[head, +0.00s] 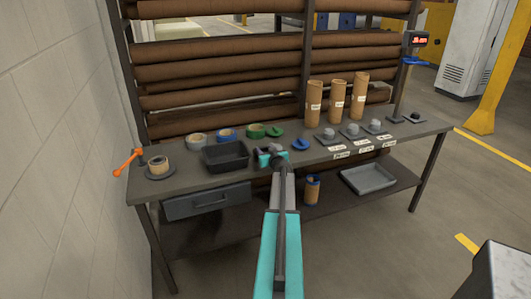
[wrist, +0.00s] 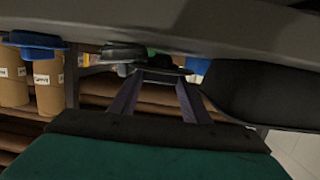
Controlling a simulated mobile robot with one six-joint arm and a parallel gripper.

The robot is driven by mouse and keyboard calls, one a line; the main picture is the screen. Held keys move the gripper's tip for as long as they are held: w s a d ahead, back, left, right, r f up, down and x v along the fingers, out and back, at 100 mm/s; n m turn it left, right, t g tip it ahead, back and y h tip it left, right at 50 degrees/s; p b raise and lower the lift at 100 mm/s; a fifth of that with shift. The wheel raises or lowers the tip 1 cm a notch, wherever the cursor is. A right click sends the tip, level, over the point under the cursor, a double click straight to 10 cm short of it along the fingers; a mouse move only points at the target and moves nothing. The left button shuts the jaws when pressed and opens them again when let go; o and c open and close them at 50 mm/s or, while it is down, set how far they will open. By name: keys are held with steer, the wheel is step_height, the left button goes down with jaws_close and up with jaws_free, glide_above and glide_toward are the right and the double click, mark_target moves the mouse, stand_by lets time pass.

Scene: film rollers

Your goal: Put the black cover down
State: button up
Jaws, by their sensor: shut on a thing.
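My gripper (head: 271,156) is over the front part of the workbench (head: 205,183), just right of the black tray in the head view. In the wrist view my two fingers (wrist: 157,88) reach up from the bottom and close on a dark, flat piece, the black cover (wrist: 160,71). In the head view the cover is small and mostly hidden by my gripper and arm. I cannot tell whether its underside touches the bench.
A black tray (head: 226,156) is close left of my gripper. A blue cap (head: 300,144) and green cap (head: 274,131) lie nearby. Tape rolls (head: 197,138) are left; upright cardboard tubes (head: 337,100) and grey-knobbed pieces (head: 352,130) right. A grey tray (head: 368,179) is on the lower shelf.

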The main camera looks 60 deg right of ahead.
steer(key=shift+s+f, duration=0.1)
steer(key=shift+f, duration=0.25)
steer(key=o, duration=1.1)
steer(key=shift+s+a, duration=0.15)
steer(key=shift+v, duration=5.75)
steer(key=shift+r, duration=0.15)
